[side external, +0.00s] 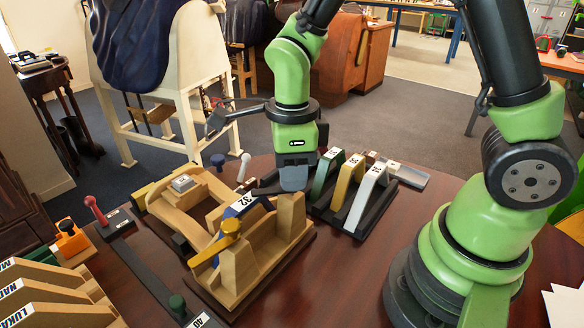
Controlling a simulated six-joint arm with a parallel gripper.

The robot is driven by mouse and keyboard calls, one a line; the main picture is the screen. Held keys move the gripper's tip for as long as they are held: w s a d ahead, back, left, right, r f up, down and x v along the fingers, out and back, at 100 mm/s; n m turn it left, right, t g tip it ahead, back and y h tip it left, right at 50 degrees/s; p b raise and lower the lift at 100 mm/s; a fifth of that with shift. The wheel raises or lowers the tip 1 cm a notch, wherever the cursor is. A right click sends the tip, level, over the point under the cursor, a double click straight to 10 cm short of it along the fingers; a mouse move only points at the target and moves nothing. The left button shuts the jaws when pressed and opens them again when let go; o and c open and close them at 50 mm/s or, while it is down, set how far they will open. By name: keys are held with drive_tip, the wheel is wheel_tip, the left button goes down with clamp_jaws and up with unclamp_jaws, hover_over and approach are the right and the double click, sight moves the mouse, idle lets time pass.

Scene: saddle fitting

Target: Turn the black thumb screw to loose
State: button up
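My gripper (293,178) points down over the right end of a wooden fixture (245,280) on the table. Its grey tip sits at the top of an upright wooden block (291,215). The fingertips are not clearly visible, so I cannot tell whether they are open or touching anything. A dark piece (264,189) shows just left of the gripper. I cannot tell whether it is the black thumb screw or a gripper part.
Green, yellow and white pieces (366,198) stand in a black rack right of the fixture. Behind and left are a wooden frame (185,205) and white (244,166) and red (96,210) knobs. Name-marked wooden holders (50,295) fill the front left.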

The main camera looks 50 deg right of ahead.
drive_tip(key=shift+c, duration=1.4)
drive_tip(key=n, duration=0.4)
drive_tip(key=shift+n, duration=0.4)
drive_tip(key=n, duration=0.3)
drive_tip(key=shift+n, duration=0.3)
drive_tip(key=n, duration=1)
drive_tip(key=shift+n, duration=0.4)
drive_tip(key=n, duration=0.6)
drive_tip(key=shift+n, duration=0.3)
